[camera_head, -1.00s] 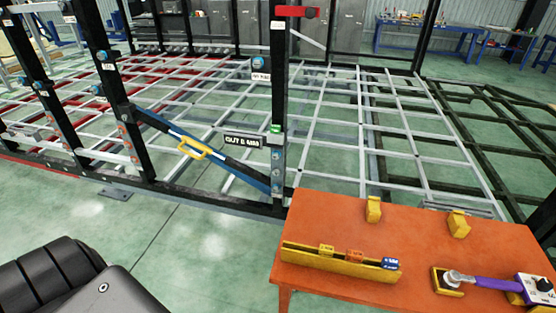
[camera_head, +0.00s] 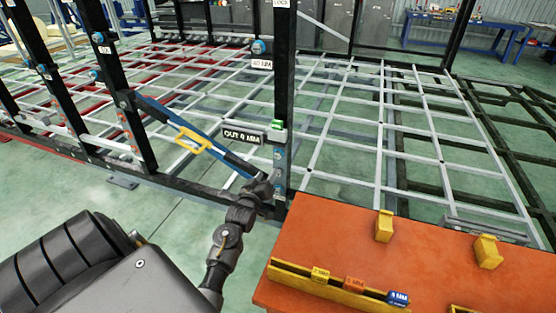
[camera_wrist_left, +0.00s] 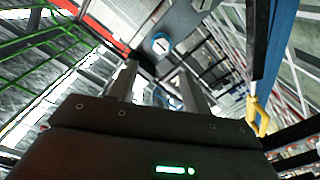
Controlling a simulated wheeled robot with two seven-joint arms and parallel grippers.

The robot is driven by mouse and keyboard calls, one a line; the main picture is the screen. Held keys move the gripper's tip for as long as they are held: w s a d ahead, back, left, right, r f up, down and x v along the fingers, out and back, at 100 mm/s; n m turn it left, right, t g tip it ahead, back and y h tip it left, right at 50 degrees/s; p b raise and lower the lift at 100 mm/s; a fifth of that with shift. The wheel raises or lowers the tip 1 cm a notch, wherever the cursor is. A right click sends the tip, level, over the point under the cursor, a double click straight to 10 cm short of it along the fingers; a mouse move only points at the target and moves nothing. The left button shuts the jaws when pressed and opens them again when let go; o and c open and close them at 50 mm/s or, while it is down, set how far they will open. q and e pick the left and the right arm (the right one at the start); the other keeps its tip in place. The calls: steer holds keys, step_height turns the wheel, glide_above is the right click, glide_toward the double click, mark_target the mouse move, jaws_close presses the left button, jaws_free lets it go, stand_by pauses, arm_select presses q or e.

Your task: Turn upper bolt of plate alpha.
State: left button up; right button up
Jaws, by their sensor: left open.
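A black post (camera_head: 283,90) stands behind the orange table. It carries a round blue bolt (camera_head: 260,47) near its top, above a small white label too small to read surely. A grey plate with bolts (camera_head: 277,158) sits lower on the post. I cannot tell which plate is alpha. My left gripper (camera_head: 268,184) is at the lower part of this post, by the blue brace's end; its fingertips are hard to see there. In the left wrist view, the fingers (camera_wrist_left: 157,82) are apart. A blue ring (camera_wrist_left: 161,43) on a grey plate lies beyond them, and more blue shows between them.
A blue brace (camera_head: 215,145) with a yellow handle (camera_head: 193,140) slants to the post, beside an "OUT 8 MM" sign (camera_head: 244,134). The orange table (camera_head: 340,235) with yellow holders (camera_head: 384,226) stands close on the right. Open floor (camera_head: 165,210) lies left of my arm.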

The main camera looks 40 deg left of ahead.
mark_target(277, 156)
arm_select(q)
steer(key=b+x, duration=0.2)
steer(key=x, duration=0.1)
steer(key=b+x, duration=0.4)
steer(key=x, duration=0.1)
steer(key=shift+w+a+f, duration=0.2)
steer(key=shift+w+f, duration=0.05)
steer(key=shift+f, duration=0.1)
steer(key=shift+r+b+x, duration=0.2)
steer(key=shift+b+x, duration=0.35)
steer(key=shift+x, duration=0.35)
steer(key=shift+c, duration=0.9)
steer(key=c, duration=0.8)
arm_select(e)
step_height(277, 156, down, 7)
steer(key=w+d, duration=0.1)
steer(key=shift+w+d, duration=0.3)
steer(key=shift+d, duration=0.1)
